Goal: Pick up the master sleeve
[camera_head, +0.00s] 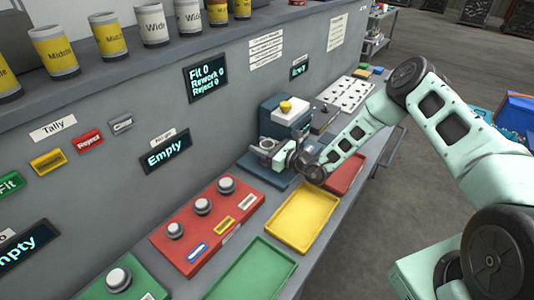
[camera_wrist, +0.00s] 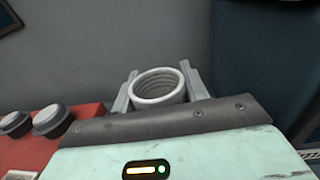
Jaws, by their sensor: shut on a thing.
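The master sleeve is a short, hollow light-grey ring with ridges inside, seen in the wrist view (camera_wrist: 157,100). My gripper (camera_wrist: 160,72) is shut on it, with one finger on each side. In the head view, the sleeve (camera_head: 267,144) is small and partly covered by my gripper (camera_head: 273,152). It is held in front of the dark blue fixture with a white block and yellow knob (camera_head: 287,108). I cannot tell whether the sleeve touches anything underneath.
A red box with grey knobs (camera_head: 190,243) stands left of my gripper. Yellow (camera_head: 327,198), green (camera_head: 285,262) and red (camera_head: 355,182) trays lie along the bench. Yellow-and-white cups labelled Middle (camera_head: 53,65) stand on the ledge. A grey wall panel rises behind.

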